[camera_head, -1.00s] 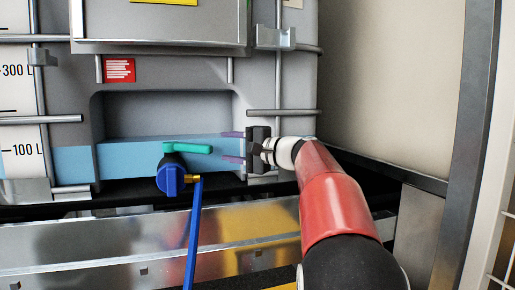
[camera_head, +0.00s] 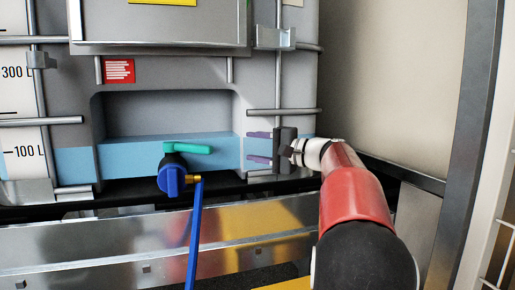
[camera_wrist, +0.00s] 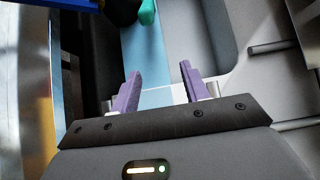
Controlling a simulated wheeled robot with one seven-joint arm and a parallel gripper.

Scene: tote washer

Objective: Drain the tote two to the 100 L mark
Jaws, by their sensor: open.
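The tote (camera_head: 280,90) is a grey tank with a printed scale at its left. Its light-blue liquid (camera_head: 75,163) has its top edge close to the 100 L mark (camera_head: 28,152); I cannot tell whether it is exactly level. The blue outlet valve (camera_head: 170,178) sits low in the recess. Its teal handle (camera_head: 187,149) lies about horizontal, pointing right. It shows partly in the wrist view (camera_wrist: 147,12). My gripper (camera_head: 252,147) is open and empty, to the right of the handle and apart from it. Its purple fingers (camera_wrist: 160,70) point toward the valve side.
A blue hose (camera_head: 194,235) runs down from the valve's brass fitting. Metal cage bars (camera_head: 283,112) cross the tote's front near my gripper. A metal channel (camera_head: 100,250) runs below the tote. A dark post (camera_head: 468,140) stands at the right.

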